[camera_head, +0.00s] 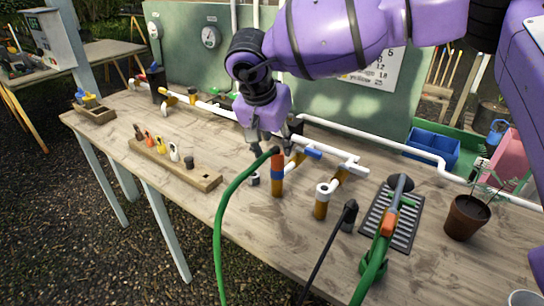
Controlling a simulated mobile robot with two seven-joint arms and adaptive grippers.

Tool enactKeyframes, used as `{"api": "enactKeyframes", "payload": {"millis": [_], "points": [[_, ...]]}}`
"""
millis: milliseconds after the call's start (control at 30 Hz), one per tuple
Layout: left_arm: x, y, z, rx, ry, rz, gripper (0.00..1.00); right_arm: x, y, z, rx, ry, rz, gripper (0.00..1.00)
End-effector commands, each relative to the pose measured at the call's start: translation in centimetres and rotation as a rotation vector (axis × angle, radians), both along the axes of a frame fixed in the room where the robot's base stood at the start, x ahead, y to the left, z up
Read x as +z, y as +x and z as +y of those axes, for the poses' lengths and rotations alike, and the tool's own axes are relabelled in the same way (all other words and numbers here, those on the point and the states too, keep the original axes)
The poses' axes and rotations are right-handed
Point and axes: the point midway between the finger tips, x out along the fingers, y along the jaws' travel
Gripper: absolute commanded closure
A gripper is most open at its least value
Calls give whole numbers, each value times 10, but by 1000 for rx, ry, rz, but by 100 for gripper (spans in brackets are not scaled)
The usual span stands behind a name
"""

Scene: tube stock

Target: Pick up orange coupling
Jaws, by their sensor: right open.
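My right gripper (265,150) points down over the table's middle, its jaws apart, close to the dark end of a green hose (219,230). Small orange and yellow fittings (149,139) stand in a wooden rack (205,182) to the left, with white and dark ones. Another orange coupling (388,223) is on a green hose over a black grate at the right. Which one is the orange coupling is unclear. My left gripper is out of view.
White pipes (325,132) run along the table's back. A short post with a white collar (323,190) stands right of the gripper. A plant pot (466,216) and a blue bin (431,148) are at the right. The wooden table's (130,110) front left is mostly clear.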

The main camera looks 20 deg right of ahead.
Motion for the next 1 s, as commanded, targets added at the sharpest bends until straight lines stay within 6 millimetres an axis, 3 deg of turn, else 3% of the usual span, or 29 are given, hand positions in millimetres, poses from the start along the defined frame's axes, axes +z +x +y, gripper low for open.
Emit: {"api": "enactKeyframes", "payload": {"millis": [200, 500, 800, 1000], "points": [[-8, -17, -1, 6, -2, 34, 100, -23, 9, -7, 0, 1, 2, 59], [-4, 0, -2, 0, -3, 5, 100, -58, 28, -20, -1, 4, 2, 59], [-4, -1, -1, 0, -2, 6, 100, -61, 29, -21, -2, 5, 1, 59], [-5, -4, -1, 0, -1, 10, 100, -61, 29, -21, -2, 5, 1, 85]]}}
